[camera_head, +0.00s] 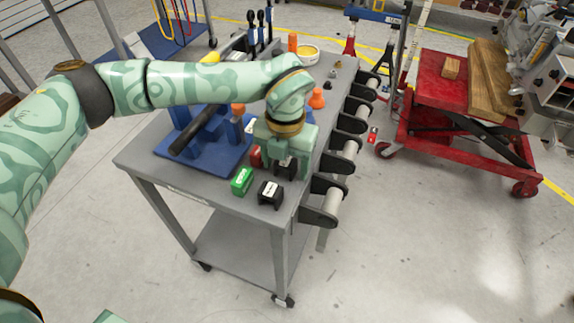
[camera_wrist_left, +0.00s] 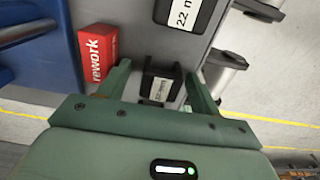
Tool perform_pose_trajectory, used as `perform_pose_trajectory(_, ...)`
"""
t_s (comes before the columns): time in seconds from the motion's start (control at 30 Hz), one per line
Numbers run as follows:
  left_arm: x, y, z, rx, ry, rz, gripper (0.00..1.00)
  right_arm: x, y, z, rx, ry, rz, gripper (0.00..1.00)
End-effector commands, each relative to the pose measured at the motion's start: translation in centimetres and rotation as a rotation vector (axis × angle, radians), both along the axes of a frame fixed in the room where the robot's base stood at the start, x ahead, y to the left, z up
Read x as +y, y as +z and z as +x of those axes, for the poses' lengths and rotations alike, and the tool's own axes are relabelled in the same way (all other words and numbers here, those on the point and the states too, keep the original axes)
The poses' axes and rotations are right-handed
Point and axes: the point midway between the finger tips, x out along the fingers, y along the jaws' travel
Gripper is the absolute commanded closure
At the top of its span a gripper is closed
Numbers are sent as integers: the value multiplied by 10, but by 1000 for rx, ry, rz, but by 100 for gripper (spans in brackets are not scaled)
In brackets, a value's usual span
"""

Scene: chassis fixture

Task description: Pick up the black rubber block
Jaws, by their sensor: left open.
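Two black blocks with white labels are on the grey cart; I cannot tell by look which is the rubber one. One black block (camera_head: 270,193) stands near the cart's front corner, clear of the gripper, and shows at the top of the left wrist view (camera_wrist_left: 187,12). The other black block (camera_head: 291,171) is under my left gripper (camera_head: 284,167), partly hidden by it. In the left wrist view this block (camera_wrist_left: 160,84), labelled "22 mm", lies between the two open fingers (camera_wrist_left: 158,76). The gripper holds nothing that I can see. My right gripper is not in view.
A red "rework" block (camera_wrist_left: 96,52) sits just left of the left gripper. A green block (camera_head: 242,181) stands near the front edge. A blue fixture (camera_head: 215,160) is behind them. Black brackets with rollers (camera_head: 328,190) line the cart's right edge.

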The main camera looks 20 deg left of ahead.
Motion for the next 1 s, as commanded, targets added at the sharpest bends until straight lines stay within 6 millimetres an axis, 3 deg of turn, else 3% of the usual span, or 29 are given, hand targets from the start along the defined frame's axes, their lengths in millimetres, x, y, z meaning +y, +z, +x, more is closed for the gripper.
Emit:
perform_pose_trajectory(0.1, 0, 3, 0, -3, 0, 0, 36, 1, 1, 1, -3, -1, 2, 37)
perform_pose_trajectory(0.3, 0, 3, 0, -2, 0, 0, 92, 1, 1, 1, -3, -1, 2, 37)
perform_pose_trajectory(0.33, 0, 3, 0, -2, 0, 0, 94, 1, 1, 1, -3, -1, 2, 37)
perform_pose_trajectory(0.67, 0, 12, 0, -5, -1, 0, 94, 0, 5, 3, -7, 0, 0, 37)
perform_pose_trajectory(0.8, -1, 44, 0, -9, -3, 0, 94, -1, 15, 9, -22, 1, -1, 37)
perform_pose_trajectory(1.0, -31, 95, -32, -11, -8, 0, 94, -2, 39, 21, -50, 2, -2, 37)
